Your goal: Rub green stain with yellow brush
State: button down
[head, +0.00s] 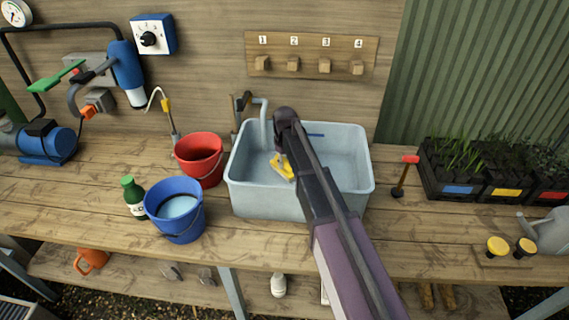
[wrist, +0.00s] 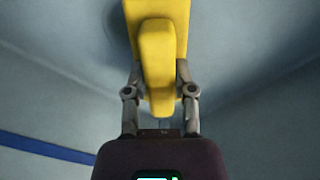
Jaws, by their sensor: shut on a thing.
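The yellow brush (wrist: 158,55) is between the two fingers of my gripper (wrist: 160,95), which is shut on its handle. In the head view the brush (head: 283,167) shows inside the grey sink, just beyond my arm, near the sink's left part. My gripper (head: 279,150) is mostly hidden behind my arm there. The brush's bristles are not visible, and I cannot tell whether it touches the sink. No green stain is visible in either view; my arm covers part of the basin.
The grey sink (head: 240,188) has a tap (head: 263,122) at its back left. A red bucket (head: 200,160), a blue bucket (head: 183,225) and a green bottle (head: 134,198) stand left of it. A red-topped tool (head: 404,176) and plant crates (head: 458,187) stand to the right.

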jog(key=shift+w, duration=0.1)
jog(key=shift+w, duration=1.7)
jog(key=shift+r, duration=0.1)
notch_tip(320, 180, up, 6)
jog(key=p, duration=0.6)
jog(key=shift+r+p, duration=1.5)
jog(key=shift+p, duration=0.15)
